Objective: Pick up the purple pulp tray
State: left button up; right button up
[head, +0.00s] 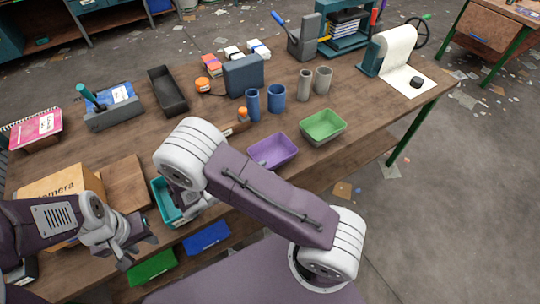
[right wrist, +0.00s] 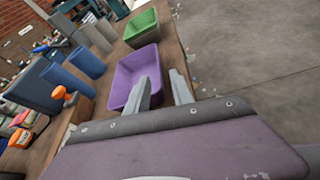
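The purple pulp tray (head: 272,151) is an open, empty rectangular tray on the wooden table near its front edge. It also shows in the right wrist view (right wrist: 122,88), beyond the fingertips. My right gripper (right wrist: 163,85) is open, with a gap between its fingers and nothing held. One finger overlaps the tray's near side in that view; I cannot tell whether they touch. In the head view my right arm hides most of that gripper. My left gripper (head: 138,246) is open and empty at the table's front left, well away from the purple tray.
A green tray (head: 323,127) stands right of the purple one. Blue cups (head: 276,98) and grey cups (head: 323,80) stand behind. A teal tray (head: 163,203) lies partly under my right arm. A cardboard box (head: 62,186) is at the left. The table's right front is clear.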

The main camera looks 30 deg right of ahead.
aim_at(279, 163)
jog(key=x, duration=0.7)
jog(key=shift+w+d, duration=0.2)
jog(key=shift+d, duration=0.1)
jog(key=shift+r, duration=0.1)
grip_shut()
